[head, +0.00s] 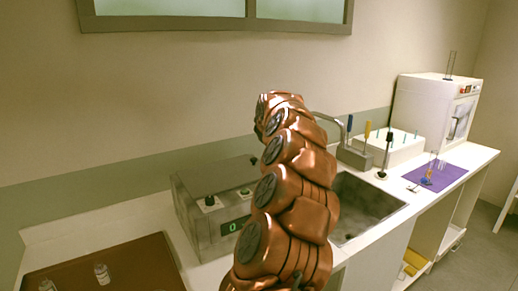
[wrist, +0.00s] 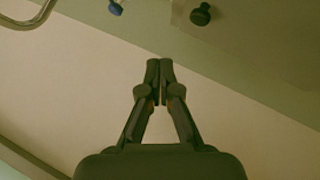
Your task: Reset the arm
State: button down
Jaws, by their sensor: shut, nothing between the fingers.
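My gripper (wrist: 160,66) shows in the wrist view with its two dark fingers together and nothing between them. It is apart from the things around it, with a plain beige wall behind. In the head view my copper-coloured arm stands up in the middle, in front of the counter, and my gripper cannot be made out there. Two small clear bottles, one (head: 102,273) and another (head: 47,285), stand on a brown mat (head: 75,265) at the lower left of the head view.
A grey box device (head: 190,222) with a green digit display stands left of my arm. A sink (head: 365,205) with a faucet lies to the right. Farther right are a white rack (head: 400,150), a purple mat (head: 440,177) with glassware and a white machine (head: 425,105).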

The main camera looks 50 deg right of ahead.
jog(key=shift+s+a+r+b, duration=0.2)
jog(key=shift+s+a+r, duration=0.05)
jog(key=shift+s+r, duration=0.5)
jog(key=shift+s+a+r+b, duration=0.2)
jog(key=shift+s+a+r, duration=0.05)
jog(key=shift+s+r, duration=0.5)
jog(key=shift+w, duration=0.15)
